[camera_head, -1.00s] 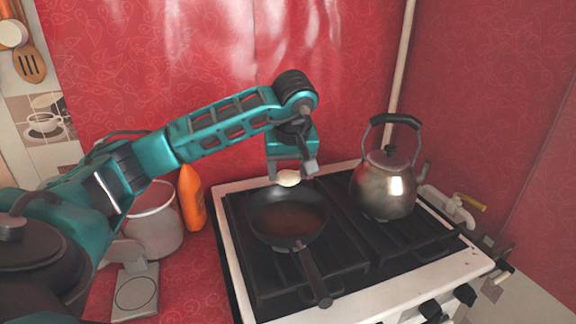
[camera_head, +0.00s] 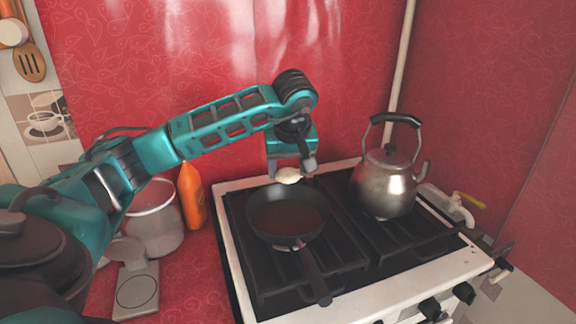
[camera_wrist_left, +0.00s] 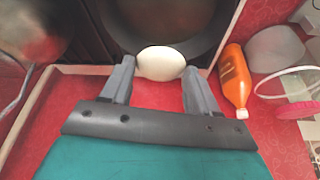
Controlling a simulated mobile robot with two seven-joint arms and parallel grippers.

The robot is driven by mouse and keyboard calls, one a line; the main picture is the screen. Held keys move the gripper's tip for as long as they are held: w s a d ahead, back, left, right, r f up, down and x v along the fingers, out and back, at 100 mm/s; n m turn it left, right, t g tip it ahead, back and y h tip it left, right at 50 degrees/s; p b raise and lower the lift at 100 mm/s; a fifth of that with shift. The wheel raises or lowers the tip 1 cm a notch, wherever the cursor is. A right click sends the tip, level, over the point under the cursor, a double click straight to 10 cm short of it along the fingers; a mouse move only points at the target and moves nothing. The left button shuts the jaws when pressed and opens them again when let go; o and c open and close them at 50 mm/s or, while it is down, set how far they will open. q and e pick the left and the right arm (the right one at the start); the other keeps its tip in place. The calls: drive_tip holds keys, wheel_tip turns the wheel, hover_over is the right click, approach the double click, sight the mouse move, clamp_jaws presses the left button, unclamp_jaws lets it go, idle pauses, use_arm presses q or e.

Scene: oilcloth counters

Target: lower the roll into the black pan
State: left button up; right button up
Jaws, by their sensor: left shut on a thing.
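The roll (camera_head: 288,176) is small, pale and rounded. My left gripper (camera_head: 291,170) is shut on it at the back rim of the black pan (camera_head: 268,232). In the left wrist view the roll (camera_wrist_left: 161,63) sits between the two grey fingers of the gripper (camera_wrist_left: 159,70) and overlaps the near rim of the pan (camera_wrist_left: 205,45). I cannot tell whether the roll touches the rim. The pan is on the stove's left grate, its handle pointing to the front, and looks slightly tilted. Its visible inside is empty. My right gripper is out of view.
A steel kettle (camera_head: 385,185) stands on the stove (camera_head: 345,310) right of the pan. An orange bottle (camera_head: 191,195) and a pale pot (camera_head: 154,220) stand on the red counter left of the stove. A red wall (camera_head: 230,60) rises close behind the gripper.

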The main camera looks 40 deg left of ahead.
use_arm(q)
drive_tip(key=b, duration=0.4)
hover_over(287, 219)
drive_tip(key=d, duration=0.1)
drive_tip(key=shift+s+f, duration=0.2)
drive_tip(key=shift+f, duration=1.6)
drive_tip(key=shift+s+f, duration=0.2)
drive_tip(key=shift+f, duration=1.6)
drive_tip(key=shift+f+b, duration=1.65)
drive_tip(key=shift+f, duration=0.85)
drive_tip(key=o, duration=1.1)
drive_tip(key=shift+o, duration=0.2)
